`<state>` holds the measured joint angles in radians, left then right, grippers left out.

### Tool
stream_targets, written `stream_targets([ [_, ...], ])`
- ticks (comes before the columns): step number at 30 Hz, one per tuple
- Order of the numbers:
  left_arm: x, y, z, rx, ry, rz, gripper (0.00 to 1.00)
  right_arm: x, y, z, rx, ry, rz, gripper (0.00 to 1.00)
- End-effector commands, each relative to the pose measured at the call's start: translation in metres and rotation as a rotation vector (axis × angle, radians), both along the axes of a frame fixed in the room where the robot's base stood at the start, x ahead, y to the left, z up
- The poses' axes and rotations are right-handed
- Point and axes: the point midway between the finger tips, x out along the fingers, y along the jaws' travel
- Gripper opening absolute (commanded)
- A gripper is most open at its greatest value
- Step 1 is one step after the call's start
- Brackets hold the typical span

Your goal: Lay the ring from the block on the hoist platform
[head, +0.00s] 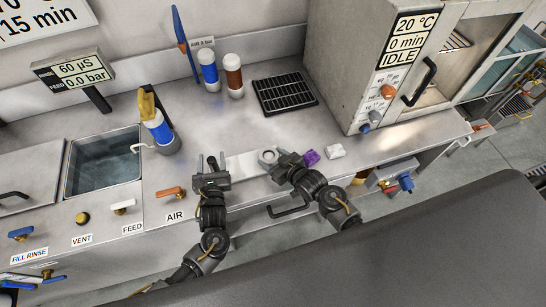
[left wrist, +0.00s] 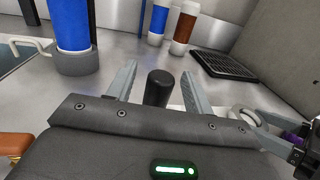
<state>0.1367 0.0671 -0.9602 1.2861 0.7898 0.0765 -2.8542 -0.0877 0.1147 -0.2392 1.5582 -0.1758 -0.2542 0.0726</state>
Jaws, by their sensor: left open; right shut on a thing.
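A grey ring (head: 268,156) is at the fingertips of my right gripper (head: 279,159), which is shut on it. The ring (left wrist: 245,115) and right gripper also show at the right edge of the left wrist view. A pale flat piece (head: 241,165) lies on the counter left of the ring; I cannot tell if it is the block. My left gripper (head: 212,166) is open, with a short black upright cylinder (left wrist: 158,88) showing between its fingers (left wrist: 157,85). I cannot tell whether they touch it. I cannot make out a hoist platform.
A blue bottle (head: 159,129) in a grey holder stands left, beside a sink (head: 103,162). Blue (head: 208,73) and brown (head: 233,77) bottles and a black rack (head: 285,93) stand behind. A purple item (head: 311,157) and white cloth (head: 335,151) lie right of my right gripper.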

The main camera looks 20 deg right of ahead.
Motion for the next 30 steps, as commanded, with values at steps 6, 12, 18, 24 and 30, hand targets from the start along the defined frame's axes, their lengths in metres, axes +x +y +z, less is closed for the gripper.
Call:
stream_targets([
  [6, 0.0, 0.0, -0.002, 0.0, 0.0, 0.0, 0.52, 0.0, 0.0, -0.001, 0.001, -0.002, 0.0, 0.3],
  [12, 0.0, 0.0, -0.003, 0.0, 0.0, 0.0, 0.52, 0.0, 0.0, -0.004, 0.0, 0.0, 0.0, 0.75],
  [18, 0.0, 0.0, -0.003, 0.0, 0.0, 0.0, 0.52, 0.0, 0.0, -0.004, 0.0, 0.0, 0.0, 0.85],
  [24, 0.0, 0.0, -0.006, 0.0, 0.0, 0.0, 0.52, 0.0, 0.0, -0.005, 0.0, 0.0, 0.0, 0.85],
  [30, 0.0, 0.0, -0.007, 0.0, 0.0, 0.0, 0.52, -0.02, -0.009, 0.003, -0.002, 0.001, 0.001, 0.85],
])
